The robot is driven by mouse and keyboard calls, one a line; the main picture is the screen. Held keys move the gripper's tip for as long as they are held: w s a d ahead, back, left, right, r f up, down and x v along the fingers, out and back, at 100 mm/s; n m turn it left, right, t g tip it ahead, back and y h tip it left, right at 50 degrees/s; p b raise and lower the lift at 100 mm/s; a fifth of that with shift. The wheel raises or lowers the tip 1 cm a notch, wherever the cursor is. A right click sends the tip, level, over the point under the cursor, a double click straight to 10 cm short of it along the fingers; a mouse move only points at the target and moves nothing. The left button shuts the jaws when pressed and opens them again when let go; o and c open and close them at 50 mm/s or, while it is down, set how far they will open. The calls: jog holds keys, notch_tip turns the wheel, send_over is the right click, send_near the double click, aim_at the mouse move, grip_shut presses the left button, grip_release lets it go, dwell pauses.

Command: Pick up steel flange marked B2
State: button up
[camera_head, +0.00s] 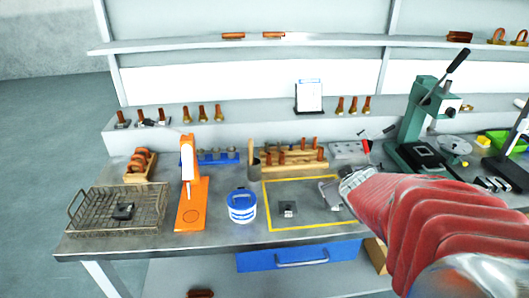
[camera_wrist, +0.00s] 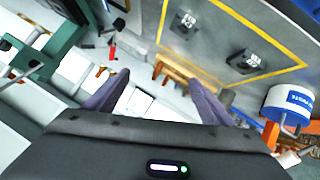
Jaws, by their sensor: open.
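A small grey steel flange on a square base (camera_head: 288,209) lies inside the yellow outline on the bench. It also shows in the wrist view (camera_wrist: 243,61), nearer the blue and white tub. A second similar flange (camera_wrist: 184,22) lies inside the outline in the wrist view; in the head view my arm and gripper crowd that side. Another dark square piece (camera_head: 123,211) sits in the wire basket. I cannot read a B2 mark on any. My gripper (camera_head: 338,190) hangs over the right part of the outline. Its fingers (camera_wrist: 158,88) are apart and empty.
The tub (camera_head: 242,206) and an orange stand (camera_head: 191,195) are left of the outline. A wooden rack with copper-coloured parts (camera_head: 290,160) is behind it. A green press (camera_head: 415,135) stands right. The wire basket (camera_head: 90,222) is far left. Bare bench surrounds the near flange.

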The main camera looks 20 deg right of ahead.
jog(key=n+t, duration=0.1)
send_over(348, 220)
jog(key=w+d, duration=0.1)
jog(key=w, duration=0.1)
notch_tip(348, 220, down, 4)
jog(key=f+y, duration=0.1)
jog(key=s+d+f+t+y, duration=0.1)
jog(key=s+d+f, duration=0.1)
jog(key=f, duration=0.1)
jog(key=shift+d+n+t+y, duration=0.15)
jog(key=shift+n+t+y, duration=0.15)
jog(key=shift+n+y, duration=0.1)
jog(key=s+f+y, duration=0.1)
jog(key=s+f+t, duration=0.1)
jog(key=s+f+y, duration=0.1)
jog(key=s, duration=0.1)
jog(key=shift+s+a+t+y, duration=0.1)
jog(key=shift+a+t+y, duration=0.15)
jog(key=shift+t+y, duration=0.05)
jog(key=s, duration=0.1)
jog(key=s+a+t+y, duration=0.1)
jog(key=s, duration=0.1)
jog(key=s+a+y, duration=0.1)
jog(key=shift+s+f+t, duration=0.15)
jog(key=shift+f+t, duration=0.2)
jog(key=shift+t, duration=0.05)
jog(key=shift+x, duration=4.3)
jog(key=shift+f, duration=0.1)
